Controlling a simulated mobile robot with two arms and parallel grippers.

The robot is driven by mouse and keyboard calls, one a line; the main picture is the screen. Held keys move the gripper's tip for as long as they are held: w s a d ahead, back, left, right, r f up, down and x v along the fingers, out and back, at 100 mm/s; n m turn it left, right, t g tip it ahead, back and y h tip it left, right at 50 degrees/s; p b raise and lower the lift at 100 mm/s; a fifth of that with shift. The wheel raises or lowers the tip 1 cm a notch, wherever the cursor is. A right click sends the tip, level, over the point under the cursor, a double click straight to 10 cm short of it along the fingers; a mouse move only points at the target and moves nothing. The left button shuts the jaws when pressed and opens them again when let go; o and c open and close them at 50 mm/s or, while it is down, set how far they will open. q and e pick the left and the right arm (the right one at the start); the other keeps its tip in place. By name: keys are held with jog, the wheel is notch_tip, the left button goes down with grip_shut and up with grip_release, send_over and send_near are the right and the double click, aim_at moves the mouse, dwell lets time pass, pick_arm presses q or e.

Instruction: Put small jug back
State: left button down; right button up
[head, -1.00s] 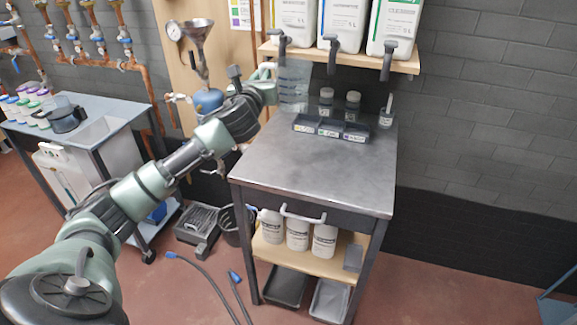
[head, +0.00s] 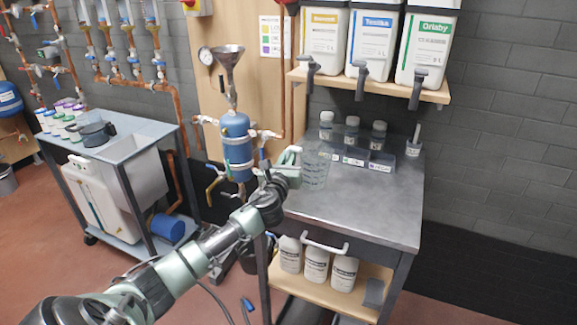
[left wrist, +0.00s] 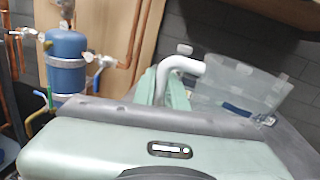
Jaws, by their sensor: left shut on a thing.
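The small jug (head: 315,171) is clear with measuring marks and looks upright. It is at the left part of the grey metal bench top (head: 375,212), left of the label-fronted rack. I cannot tell whether its base touches the top. My left gripper (head: 292,163) is shut on its handle from the left. In the left wrist view the jug (left wrist: 240,88) shows tilted in the picture, with its pale handle (left wrist: 182,64) at the green gripper finger. The fingertips are partly hidden. My right gripper is not in view.
A rack (head: 368,163) with several small bottles stands at the bench's back, a cup (head: 413,147) to its right. A blue vessel (head: 237,145) stands left. The bench's front is clear.

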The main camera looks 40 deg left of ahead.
pick_arm(q)
notch_tip(320, 180, down, 2)
jog(key=shift+f, duration=0.1)
jog(key=c, duration=1.4)
grip_release()
jog(key=shift+c, duration=0.2)
jog(key=v, duration=1.2)
